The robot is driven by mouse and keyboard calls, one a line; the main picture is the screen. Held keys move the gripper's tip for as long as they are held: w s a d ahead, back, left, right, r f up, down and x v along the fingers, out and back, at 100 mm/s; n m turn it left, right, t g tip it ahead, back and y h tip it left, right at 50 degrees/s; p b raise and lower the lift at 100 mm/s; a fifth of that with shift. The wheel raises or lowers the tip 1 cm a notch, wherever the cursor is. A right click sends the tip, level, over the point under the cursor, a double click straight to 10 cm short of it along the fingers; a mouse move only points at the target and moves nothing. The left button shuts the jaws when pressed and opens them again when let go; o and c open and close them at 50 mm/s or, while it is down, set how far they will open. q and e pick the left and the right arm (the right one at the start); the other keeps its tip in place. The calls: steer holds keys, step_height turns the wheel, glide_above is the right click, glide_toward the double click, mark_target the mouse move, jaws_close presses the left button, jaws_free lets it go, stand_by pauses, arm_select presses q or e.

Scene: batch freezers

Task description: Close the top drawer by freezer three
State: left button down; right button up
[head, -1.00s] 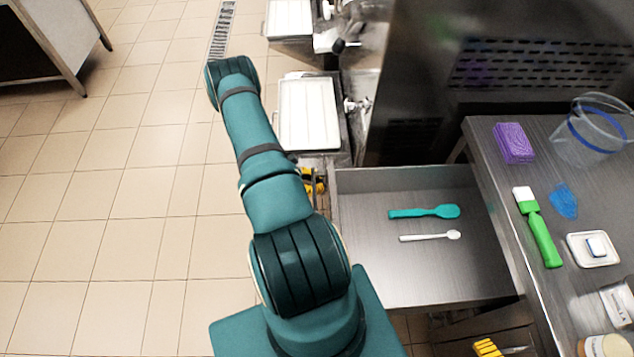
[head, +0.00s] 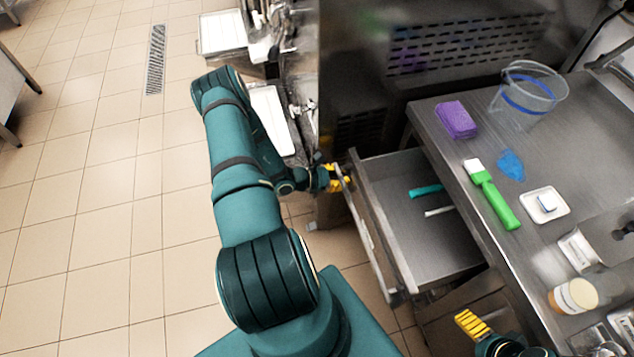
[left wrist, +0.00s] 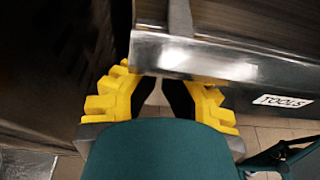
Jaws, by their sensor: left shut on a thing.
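The top drawer (head: 410,265) is a grey metal drawer under the steel worktop, standing partly open. My right gripper (head: 472,323) shows only partly at the bottom, apart from the drawer.
The worktop (head: 470,150) carries a purple sponge (head: 456,119), a clear jug (head: 530,95), a green brush (head: 495,203), a small white dish (head: 545,204) and a jar (head: 575,296). A dark freezer (head: 365,70) stands behind.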

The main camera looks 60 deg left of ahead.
arm_select(q)
steer(key=w+d, duration=0.2)
steer(key=w, duration=0.4)
steer(key=w+d+b, duration=0.1)
steer(key=w+d, duration=0.1)
steer(key=w, duration=0.4)
steer(key=w+d+b, duration=0.1)
steer(key=w+d, duration=0.1)
steer(key=w, duration=0.4)
steer(key=shift+w+d, duration=0.35)
steer(key=shift+w, duration=0.15)
arm_select(e)
step_height(320, 180, down, 2)
steer(key=shift+s+f, duration=0.1)
steer(key=shift+s, duration=0.05)
